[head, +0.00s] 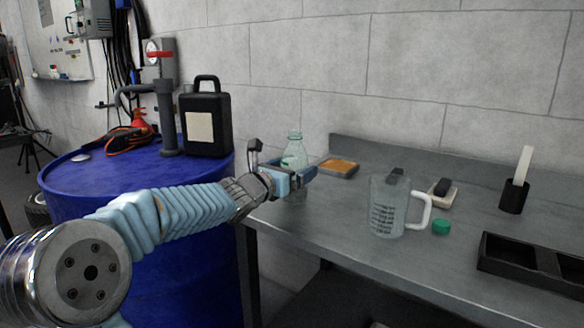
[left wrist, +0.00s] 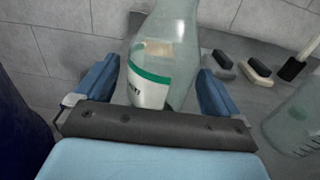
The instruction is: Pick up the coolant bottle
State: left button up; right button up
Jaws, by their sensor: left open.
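The coolant bottle (head: 294,152) is clear pale green with a white and green label. It stands upright near the left end of the grey bench, and my left gripper partly hides it in the head view. In the left wrist view the bottle (left wrist: 165,62) rises between the two blue fingers. My left gripper (head: 293,178) is open, with a finger on each side of the bottle. A gap shows on the right side; contact on the left cannot be told. My right gripper is not in view.
A clear measuring jug (head: 388,207) and a green cap (head: 441,227) stand to the right. A blue drum (head: 120,185) bearing a black canister (head: 206,122) is left. A black tray (head: 530,262) lies at right.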

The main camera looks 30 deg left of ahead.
pick_arm(q)
jog(key=shift+w, duration=0.5)
jog(key=shift+c, duration=0.3)
jog(key=c, duration=1.2)
jog(key=shift+o, duration=0.2)
jog(key=shift+r, duration=0.2)
